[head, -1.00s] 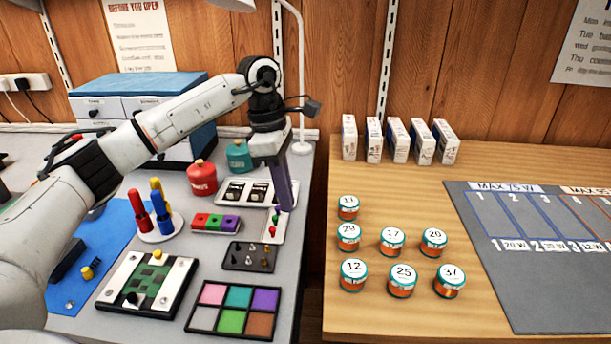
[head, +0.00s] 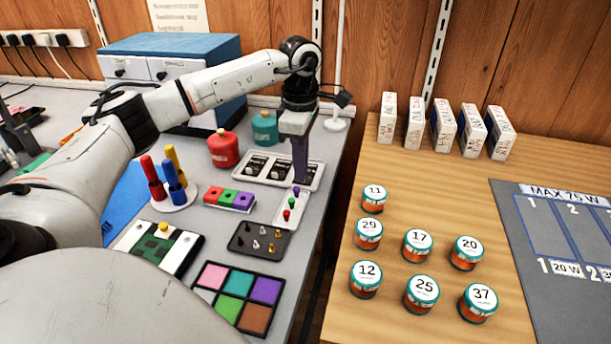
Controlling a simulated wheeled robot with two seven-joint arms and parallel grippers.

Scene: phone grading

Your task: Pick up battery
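No thing is clearly marked as a battery. Two flat black pieces with pale labels, perhaps batteries (head: 256,166), lie in a white tray (head: 318,176) on the grey bench. My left gripper (head: 300,180) points straight down at the right part of this tray, behind a small white tray (head: 281,222) with purple, green and red pieces. Its dark fingers are seen edge-on, so I cannot tell whether they are open or hold anything. They hide part of the white tray. My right gripper is out of view.
Red (head: 223,149) and teal (head: 265,128) pots stand behind the trays. A black tray of small parts (head: 242,246) and a coloured sorting tray (head: 207,317) lie in front. A gap separates the bench from the wooden table (head: 400,190), which bears several numbered jars (head: 417,245).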

